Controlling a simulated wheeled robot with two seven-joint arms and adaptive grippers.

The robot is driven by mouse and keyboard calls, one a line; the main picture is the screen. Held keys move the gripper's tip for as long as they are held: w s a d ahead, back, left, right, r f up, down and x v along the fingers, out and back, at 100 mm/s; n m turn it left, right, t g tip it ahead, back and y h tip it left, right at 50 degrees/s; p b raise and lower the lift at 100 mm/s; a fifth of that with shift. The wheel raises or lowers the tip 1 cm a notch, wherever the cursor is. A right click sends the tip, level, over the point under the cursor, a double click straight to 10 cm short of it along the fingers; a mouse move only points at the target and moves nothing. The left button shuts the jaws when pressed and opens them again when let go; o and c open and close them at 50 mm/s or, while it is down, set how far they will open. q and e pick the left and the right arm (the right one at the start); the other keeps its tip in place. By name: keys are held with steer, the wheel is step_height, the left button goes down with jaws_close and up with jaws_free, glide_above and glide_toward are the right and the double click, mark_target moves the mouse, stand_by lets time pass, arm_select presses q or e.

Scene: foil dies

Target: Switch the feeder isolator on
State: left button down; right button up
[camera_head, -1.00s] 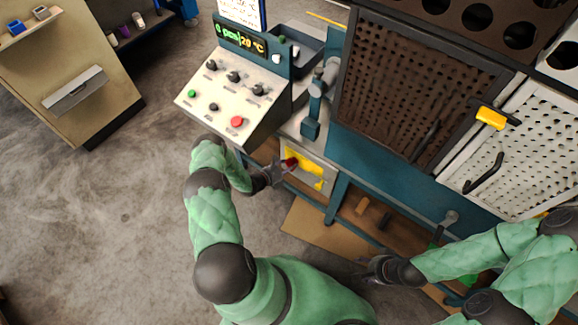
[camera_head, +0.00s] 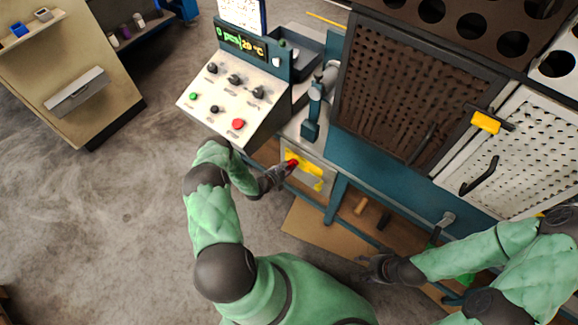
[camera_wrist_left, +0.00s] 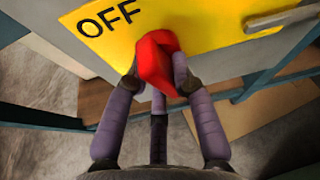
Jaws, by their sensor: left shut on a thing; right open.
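The feeder isolator is a yellow plate (camera_head: 306,167) on the front of the machine, below the control panel. Its red handle (camera_head: 292,165) shows near the left of the plate. In the left wrist view the red handle (camera_wrist_left: 158,62) stands against the yellow plate (camera_wrist_left: 205,22), just right of the word OFF. My left gripper (camera_head: 282,171) has its fingers around the handle; its fingertips (camera_wrist_left: 156,82) show shut on it in the wrist view. The fingers hide part of the handle. My right gripper (camera_head: 372,268) is open and empty, low at the right.
A sloped control panel (camera_head: 226,100) with knobs and a red button stands above my left gripper. A perforated dark guard door (camera_head: 415,85) is to the right. Tools lie on the lower shelf (camera_head: 345,225). Open floor (camera_head: 110,220) lies to the left.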

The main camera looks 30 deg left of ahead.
arm_select(q)
steer(key=shift+m+y+p, duration=0.3)
steer(key=shift+m+y, duration=0.3)
steer(key=shift+m, duration=0.1)
steer(key=c, duration=1)
jaws_free()
steer(key=shift+c, duration=0.2)
steer(key=v, duration=1.2)
steer(key=shift+d, duration=0.1)
